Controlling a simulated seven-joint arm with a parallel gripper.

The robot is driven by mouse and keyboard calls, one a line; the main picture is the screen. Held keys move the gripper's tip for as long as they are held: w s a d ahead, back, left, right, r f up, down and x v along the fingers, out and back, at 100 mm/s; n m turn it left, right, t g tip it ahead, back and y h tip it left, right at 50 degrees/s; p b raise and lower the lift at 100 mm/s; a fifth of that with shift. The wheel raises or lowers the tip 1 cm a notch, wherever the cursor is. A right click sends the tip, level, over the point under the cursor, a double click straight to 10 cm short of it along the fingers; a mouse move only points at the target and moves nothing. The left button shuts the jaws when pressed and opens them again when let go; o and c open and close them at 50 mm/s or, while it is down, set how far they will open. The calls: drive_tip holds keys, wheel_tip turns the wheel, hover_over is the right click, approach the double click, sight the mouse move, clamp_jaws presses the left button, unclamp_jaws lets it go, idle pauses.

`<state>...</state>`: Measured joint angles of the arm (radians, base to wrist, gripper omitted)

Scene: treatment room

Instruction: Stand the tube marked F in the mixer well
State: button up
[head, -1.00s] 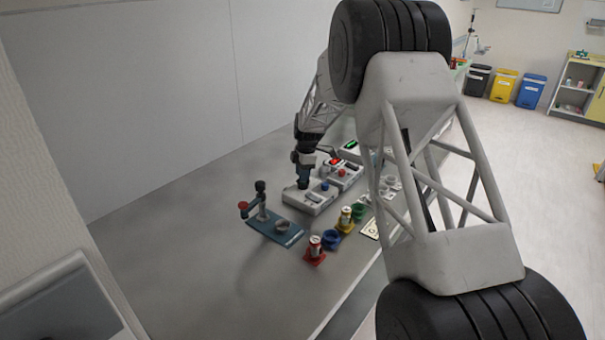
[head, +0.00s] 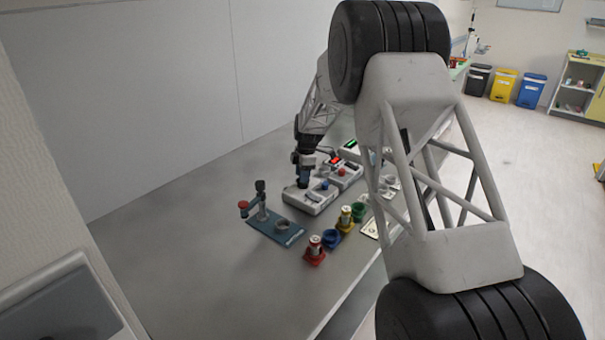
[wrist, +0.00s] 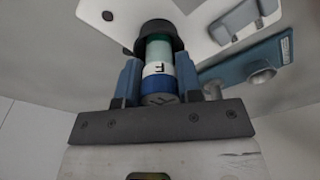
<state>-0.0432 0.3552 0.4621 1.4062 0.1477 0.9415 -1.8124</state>
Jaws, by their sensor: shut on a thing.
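The tube marked F (wrist: 158,68) has a dark blue cap, a white label band with the letter F and a pale green body. My gripper (wrist: 160,85) is shut on it, with one blue finger on each side near the cap. The tube's far end goes into the round black mixer well (wrist: 160,33) in the wrist view; how deep it sits is hidden. In the head view my gripper (head: 303,184) points down over the left part of the white mixer (head: 312,203), which carries a blue knob (head: 324,185). The tube is too small to make out there.
A teal stand (head: 278,232) with a post and ring is left of the mixer. More white devices (head: 346,175) sit behind. The left bench is bare.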

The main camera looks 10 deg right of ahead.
drive_tip(key=shift+f, duration=0.3)
drive_tip(key=o, duration=0.6)
drive_tip(key=shift+o, duration=0.2)
drive_tip(key=shift+r, duration=0.2)
drive_tip(key=shift+w+d+r, duration=0.1)
drive_tip(key=shift+d+r, duration=0.1)
drive_tip(key=shift+r, duration=1.55)
drive_tip(key=shift+d+r, duration=0.25)
drive_tip(key=shift+r, duration=1.55)
drive_tip(key=shift+w+d+r, duration=0.1)
drive_tip(key=shift+d+r, duration=0.1)
drive_tip(key=shift+r, duration=1.55)
drive_tip(key=shift+s, duration=0.1)
